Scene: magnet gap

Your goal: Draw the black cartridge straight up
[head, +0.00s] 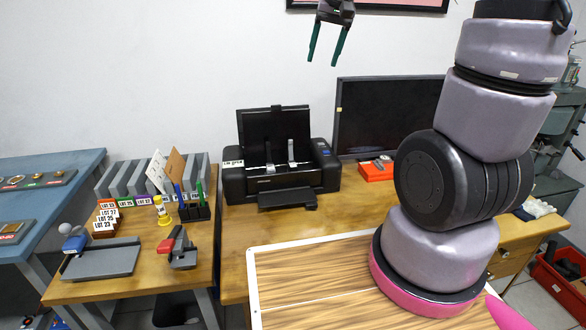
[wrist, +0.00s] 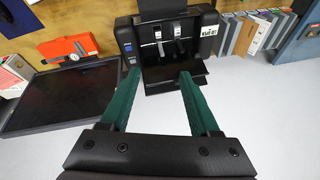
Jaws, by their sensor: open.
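A black printer (head: 280,183) stands on the wooden desk with its rear flap raised and its front tray out. Two narrow upright grey pieces (head: 291,152) show at its middle. I cannot make out a separate black cartridge against the black body. The printer also shows in the wrist view (wrist: 170,70), beyond my fingertips. My gripper (head: 324,62) hangs high in front of the wall, above the printer and to its right in the head view. Its two green fingers (wrist: 160,74) are apart with nothing between them, and they touch nothing.
A dark monitor (head: 388,115) stands right of the printer, with a red-orange device (head: 376,171) before it. Grey file holders (head: 150,178), a pen holder (head: 195,212) and a red-handled tool (head: 177,248) are to the left. The wall space above the printer is clear.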

